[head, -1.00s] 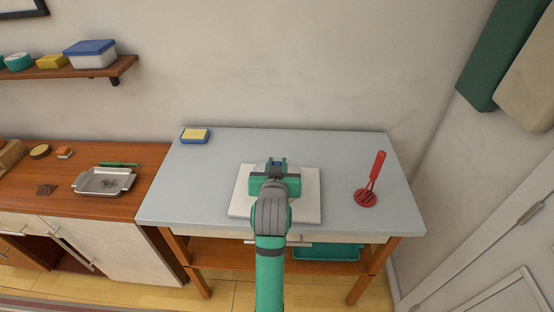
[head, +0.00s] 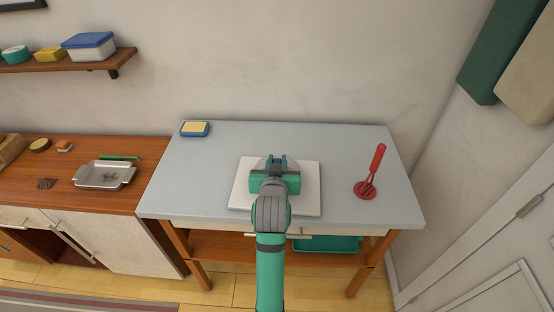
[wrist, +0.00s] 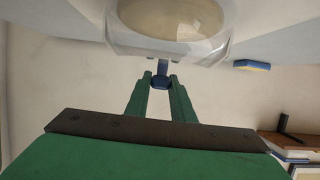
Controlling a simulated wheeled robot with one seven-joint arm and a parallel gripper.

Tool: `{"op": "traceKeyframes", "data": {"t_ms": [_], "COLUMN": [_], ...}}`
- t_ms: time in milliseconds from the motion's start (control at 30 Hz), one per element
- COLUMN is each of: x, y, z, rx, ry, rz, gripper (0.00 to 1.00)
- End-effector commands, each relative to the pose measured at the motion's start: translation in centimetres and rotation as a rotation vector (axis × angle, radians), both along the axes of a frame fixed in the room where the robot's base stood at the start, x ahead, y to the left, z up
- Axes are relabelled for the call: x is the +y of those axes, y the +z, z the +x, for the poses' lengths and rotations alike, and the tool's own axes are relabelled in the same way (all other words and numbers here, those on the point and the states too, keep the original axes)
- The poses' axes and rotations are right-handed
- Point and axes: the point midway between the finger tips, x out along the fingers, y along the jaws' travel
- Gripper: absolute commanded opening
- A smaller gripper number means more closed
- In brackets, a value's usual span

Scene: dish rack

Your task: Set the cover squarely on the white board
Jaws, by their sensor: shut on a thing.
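The white board (head: 307,203) lies flat on the grey tabletop, near its front middle. My gripper (wrist: 161,80) is shut on the blue knob of the cover. The cover is a clear dome; it fills the top middle of the wrist view (wrist: 168,42), with a beige area showing through it. In the head view only a pale edge of the cover (head: 264,162) shows behind my gripper, over the board's far part. My gripper and arm hide the rest of it. I cannot tell whether the cover's rim touches the board.
A yellow and blue sponge (head: 195,128) lies at the table's back left corner. A metal tray (head: 104,175) sits on the wooden counter at left. The grey table (head: 330,142) is clear around the board.

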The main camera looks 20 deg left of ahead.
Motion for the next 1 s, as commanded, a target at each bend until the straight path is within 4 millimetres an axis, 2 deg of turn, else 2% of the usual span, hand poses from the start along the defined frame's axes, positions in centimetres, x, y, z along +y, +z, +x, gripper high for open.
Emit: {"op": "traceKeyframes", "data": {"t_ms": [767, 800, 867, 900, 1000], "x": [0.02, 0.02, 0.03, 0.03, 0.03], "y": [-0.48, -0.49, -0.47, -0.48, -0.49], "z": [0.02, 0.02, 0.02, 0.02, 0.02], "rx": [-0.001, -0.002, -0.002, -0.002, -0.001], "ry": [0.000, 0.000, 0.000, 0.000, 0.000], "rz": [0.000, 0.001, 0.001, 0.001, 0.000], "gripper": [0.00, 0.24, 0.38, 0.43, 0.43]}}
